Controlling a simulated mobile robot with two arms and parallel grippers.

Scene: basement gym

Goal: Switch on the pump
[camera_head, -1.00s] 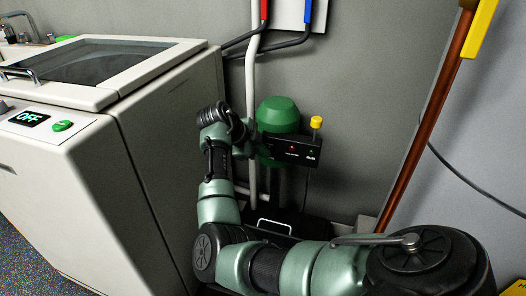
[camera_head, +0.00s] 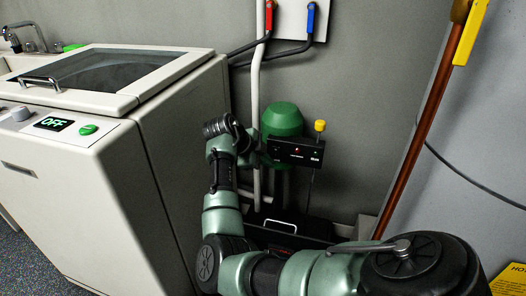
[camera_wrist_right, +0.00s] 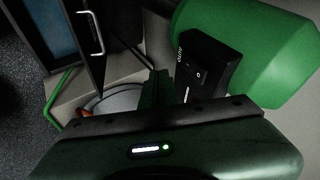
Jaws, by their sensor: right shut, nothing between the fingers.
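The pump is a green cylinder (camera_head: 283,120) with a black control box (camera_head: 296,153) on its front. A small red light glows on the box. In the right wrist view the green body (camera_wrist_right: 245,45) fills the upper right, and the box shows a rocker switch (camera_wrist_right: 196,74) marked "AUTO" and "0". I cannot tell which way the rocker is pressed. My right gripper (camera_head: 249,142) is just left of the box, in front of the pump. In the wrist view its closed fingers (camera_wrist_right: 157,84) point beside the box, left of the rocker, holding nothing. My left gripper is out of view.
A white machine (camera_head: 165,150) with an "OFF" display stands at the left. Red (camera_head: 268,17) and blue (camera_head: 310,20) handles are on the wall pipes above. A yellow knob (camera_head: 320,125) rises beside the box. A copper pipe (camera_head: 425,115) stands right. A black case (camera_head: 285,228) lies below.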

